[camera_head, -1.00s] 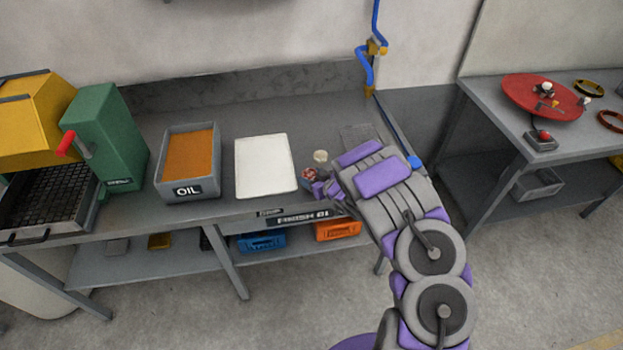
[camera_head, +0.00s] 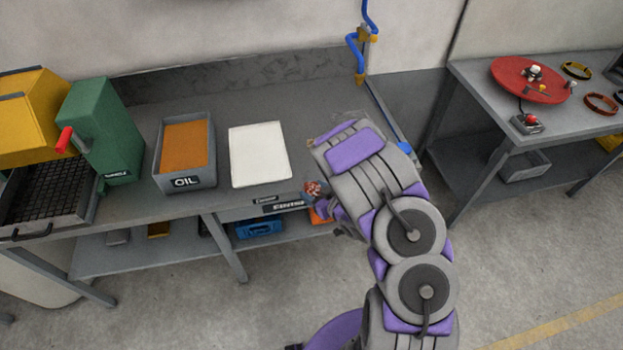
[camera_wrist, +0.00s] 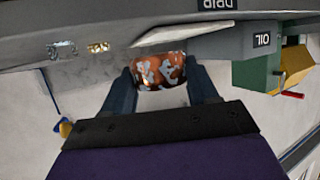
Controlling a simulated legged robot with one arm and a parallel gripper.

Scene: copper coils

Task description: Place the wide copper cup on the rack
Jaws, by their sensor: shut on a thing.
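The copper cup (camera_wrist: 160,71), a short copper-coloured piece with pale, shiny patches, is between the two dark fingers of my gripper (camera_wrist: 161,80) in the wrist view. My gripper is shut on it. In the head view the cup (camera_head: 312,188) shows as a small reddish piece at the bench's front edge, right of the white mat; my arm hides most of my gripper. A black mesh rack (camera_head: 45,190) lies at the far left of the bench, in front of the yellow machine.
The grey oil tub (camera_head: 185,180) stands left of the white mat (camera_head: 259,156). A green box (camera_head: 99,130) stands beside the yellow machine (camera_head: 40,110). Blue (camera_head: 258,230) and orange bins sit on the lower shelf. A second table (camera_head: 470,75) on the right carries a red disc.

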